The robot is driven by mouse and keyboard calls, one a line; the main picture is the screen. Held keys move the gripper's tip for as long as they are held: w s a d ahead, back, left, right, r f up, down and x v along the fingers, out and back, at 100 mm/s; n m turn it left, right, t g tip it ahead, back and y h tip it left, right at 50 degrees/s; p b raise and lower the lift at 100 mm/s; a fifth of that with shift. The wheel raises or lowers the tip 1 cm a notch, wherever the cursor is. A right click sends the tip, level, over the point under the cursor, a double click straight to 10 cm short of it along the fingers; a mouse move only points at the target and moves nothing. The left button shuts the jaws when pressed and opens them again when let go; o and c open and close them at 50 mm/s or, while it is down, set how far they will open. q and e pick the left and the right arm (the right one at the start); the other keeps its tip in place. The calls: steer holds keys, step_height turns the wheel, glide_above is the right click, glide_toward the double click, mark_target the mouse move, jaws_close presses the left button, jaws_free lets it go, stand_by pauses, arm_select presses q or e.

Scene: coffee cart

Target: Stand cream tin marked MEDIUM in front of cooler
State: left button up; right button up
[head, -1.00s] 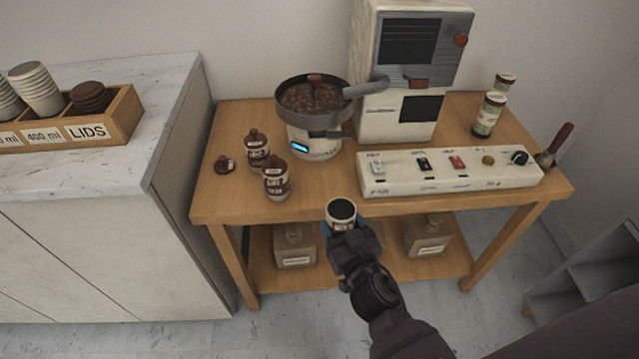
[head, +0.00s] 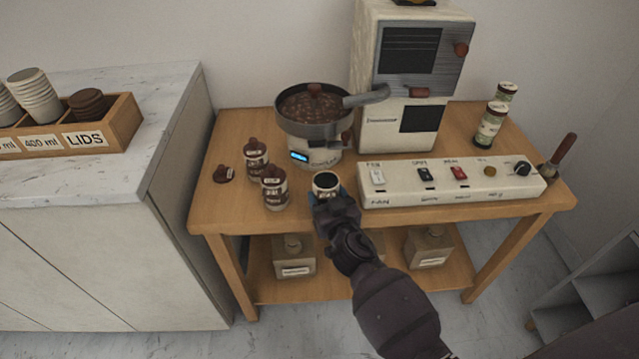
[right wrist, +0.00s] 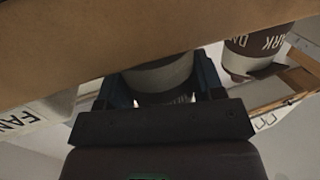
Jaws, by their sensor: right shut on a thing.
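My right gripper (head: 331,200) is shut on a small open cream tin (head: 326,181) with dark contents, at the table's front edge. In the right wrist view, the tin (right wrist: 165,78) sits between the fingers, partly hidden by the tan table edge; its label is too covered to read fully. Whether its base touches the tabletop I cannot tell. The cooler (head: 322,154), a cream base with a blue display and a round pan of beans (head: 310,106), stands just behind the tin. My left gripper is not in view.
Two cream tins with brown lids (head: 275,190) (head: 255,160) stand left of the held tin; the front one reads DARK in the wrist view (right wrist: 258,42). A loose brown lid (head: 224,174) lies beside them. A switch panel (head: 450,182) is close on the right.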

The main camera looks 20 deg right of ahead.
mark_target(320, 185)
steer(key=w, duration=0.5)
steer(key=shift+w, duration=0.2)
steer(key=shift+s+f, duration=0.1)
steer(key=shift+f, duration=0.2)
steer(key=shift+b, duration=0.3)
steer(key=shift+f, duration=0.25)
steer(key=o, duration=1.1)
steer(key=shift+r, duration=0.1)
